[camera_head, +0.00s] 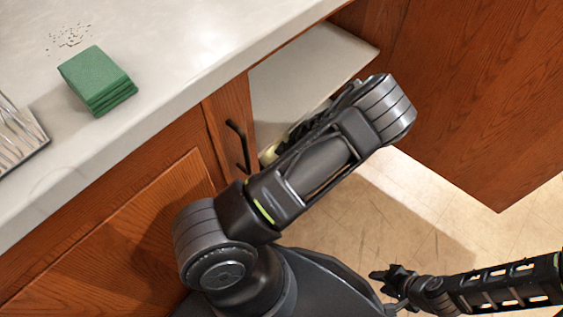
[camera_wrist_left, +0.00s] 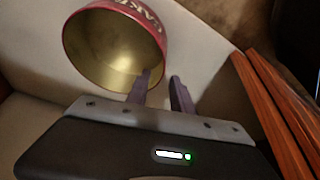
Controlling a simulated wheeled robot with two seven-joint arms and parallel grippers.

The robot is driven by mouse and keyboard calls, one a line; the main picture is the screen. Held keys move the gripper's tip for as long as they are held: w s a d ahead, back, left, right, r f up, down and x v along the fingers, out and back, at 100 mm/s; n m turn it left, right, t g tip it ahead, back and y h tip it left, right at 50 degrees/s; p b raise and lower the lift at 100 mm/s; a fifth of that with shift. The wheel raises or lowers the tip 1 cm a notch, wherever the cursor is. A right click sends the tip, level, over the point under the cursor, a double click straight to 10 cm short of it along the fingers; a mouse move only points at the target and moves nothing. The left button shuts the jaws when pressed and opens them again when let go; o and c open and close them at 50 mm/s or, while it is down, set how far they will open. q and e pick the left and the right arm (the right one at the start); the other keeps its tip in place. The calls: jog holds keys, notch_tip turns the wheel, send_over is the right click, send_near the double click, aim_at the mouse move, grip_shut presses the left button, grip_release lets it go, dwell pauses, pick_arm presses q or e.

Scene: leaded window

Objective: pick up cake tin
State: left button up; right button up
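The cake tin (camera_wrist_left: 112,48) is a round tin, red outside with a gold inside and pale lettering near its rim. In the left wrist view it lies at the upper left with its open mouth towards the camera. My left gripper (camera_wrist_left: 161,90) is open at the tin's lower right edge. One finger overlaps the tin's mouth and the other is outside the wall; I cannot tell whether either touches. In the head view my left arm hides its gripper inside the cabinet. My right gripper (camera_head: 385,283) is low at the right above the floor, too small to read.
An open cabinet (camera_head: 305,75) has a pale shelf, a wooden door (camera_head: 475,100) at the right and a closed door (camera_head: 130,240) at the left. The counter (camera_head: 185,50) carries a green folded cloth (camera_head: 97,80), crumbs and a metal rack (camera_head: 15,135). Tiled floor (camera_head: 420,205) is clear.

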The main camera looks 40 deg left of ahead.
pick_arm(q)
jog(key=shift+f, duration=0.1)
jog(key=shift+b+x, duration=0.5)
jog(key=shift+x, duration=0.7)
jog(key=shift+f, duration=0.15)
jog(key=b+x, duration=0.2)
jog(key=x, duration=0.2)
jog(key=shift+f, duration=0.2)
jog(key=shift+a+f, duration=0.1)
jog(key=shift+f, duration=0.2)
jog(key=shift+c, duration=0.2)
grip_shut()
dwell(0.5)
